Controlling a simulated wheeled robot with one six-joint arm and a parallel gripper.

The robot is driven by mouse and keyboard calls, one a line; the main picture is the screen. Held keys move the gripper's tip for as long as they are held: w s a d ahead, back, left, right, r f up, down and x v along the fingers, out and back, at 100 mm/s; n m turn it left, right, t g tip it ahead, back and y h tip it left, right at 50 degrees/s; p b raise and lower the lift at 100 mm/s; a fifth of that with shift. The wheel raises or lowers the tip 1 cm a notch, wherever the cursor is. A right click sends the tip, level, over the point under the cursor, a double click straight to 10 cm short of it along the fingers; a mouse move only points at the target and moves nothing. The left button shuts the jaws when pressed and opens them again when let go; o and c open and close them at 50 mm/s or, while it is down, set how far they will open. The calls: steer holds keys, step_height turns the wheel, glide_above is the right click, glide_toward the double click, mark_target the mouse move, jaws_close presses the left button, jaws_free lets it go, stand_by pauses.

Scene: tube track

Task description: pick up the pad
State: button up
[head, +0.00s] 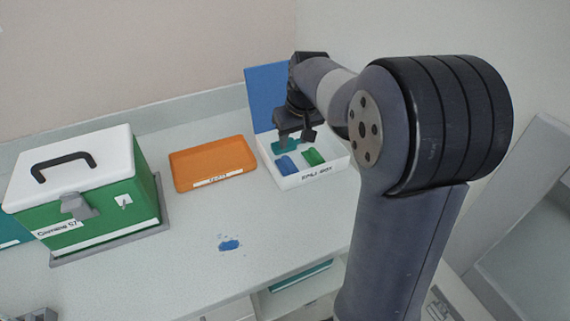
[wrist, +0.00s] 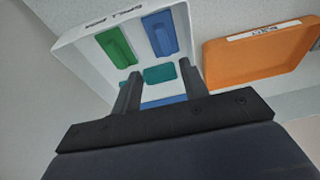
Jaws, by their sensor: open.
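A white box (head: 310,178) labelled as a spill box stands at the back right of the counter, its blue lid (head: 265,98) raised. In it lie a blue piece (head: 286,165), a green piece (head: 313,157) and a teal piece (head: 283,147). Which one is the pad I cannot tell. My gripper (head: 295,139) is over the back of the box, pointing down. In the wrist view my open gripper (wrist: 160,73) has its fingers either side of the flat teal piece (wrist: 160,76). Nothing is held; whether the fingers touch it I cannot tell.
An orange tray (head: 213,163) stands left of the box, empty. A green case (head: 100,205) with a white lid stands on a grey base at the left. A small blue spill (head: 229,244) lies on the counter (head: 200,270); the counter around it is clear.

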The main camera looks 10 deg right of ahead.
mark_target(288, 161)
steer(key=x, duration=0.3)
steer(key=shift+f, duration=0.2)
steer(key=f, duration=0.2)
steer(key=a+f, duration=0.1)
steer(key=f, duration=0.1)
steer(key=shift+w+p, duration=0.2)
steer(key=shift+p, duration=0.15)
steer(key=shift+w+f, duration=0.2)
steer(key=shift+f, duration=0.4)
steer(key=shift+c, duration=0.3)
jaws_close()
